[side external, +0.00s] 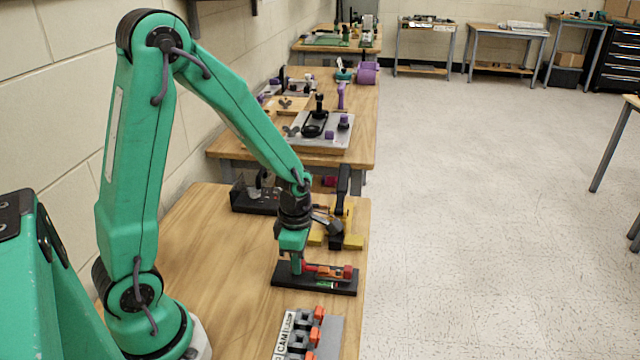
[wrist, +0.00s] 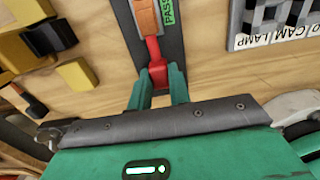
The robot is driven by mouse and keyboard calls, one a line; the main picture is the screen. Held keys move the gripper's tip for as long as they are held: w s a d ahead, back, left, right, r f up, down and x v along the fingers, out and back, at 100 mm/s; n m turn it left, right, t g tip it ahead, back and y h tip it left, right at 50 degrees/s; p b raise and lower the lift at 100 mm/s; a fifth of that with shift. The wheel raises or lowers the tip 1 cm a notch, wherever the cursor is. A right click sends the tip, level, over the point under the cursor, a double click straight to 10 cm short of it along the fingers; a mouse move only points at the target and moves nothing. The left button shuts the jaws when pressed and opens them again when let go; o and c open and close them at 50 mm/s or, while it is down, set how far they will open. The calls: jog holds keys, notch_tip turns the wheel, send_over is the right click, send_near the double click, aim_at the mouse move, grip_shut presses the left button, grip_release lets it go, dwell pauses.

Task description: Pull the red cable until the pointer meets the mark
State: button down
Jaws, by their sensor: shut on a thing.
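The red cable (wrist: 154,52) runs along a black base (wrist: 118,12) in the wrist view, from an orange-brown block (wrist: 145,14) to a thicker red end. My gripper (wrist: 159,78) is shut on that red end, with a green finger on each side. A green label reading "PASS" (wrist: 168,10) lies beside the block, cut by the frame edge. I cannot make out the pointer or mark.
A grey fixture (side external: 322,345) with a "CAM LAMP" label and orange parts stands at the near edge. Yellow and black parts (side external: 355,241) stand just behind the base. A dark box (side external: 252,200) sits farther back. The wooden table (side external: 200,255) is clear to the left.

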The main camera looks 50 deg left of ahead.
jog(key=shift+s+a, duration=0.55)
jog(key=shift+s, duration=0.05)
dwell(1.8)
jog(key=shift+w+d, duration=0.9)
dwell(0.6)
jog(key=c, duration=1.2)
grip_release()
jog(key=shift+c, duration=0.2)
jog(key=shift+r, duration=0.1)
jog(key=shift+r, duration=3.8)
jog(key=shift+r, duration=0.1)
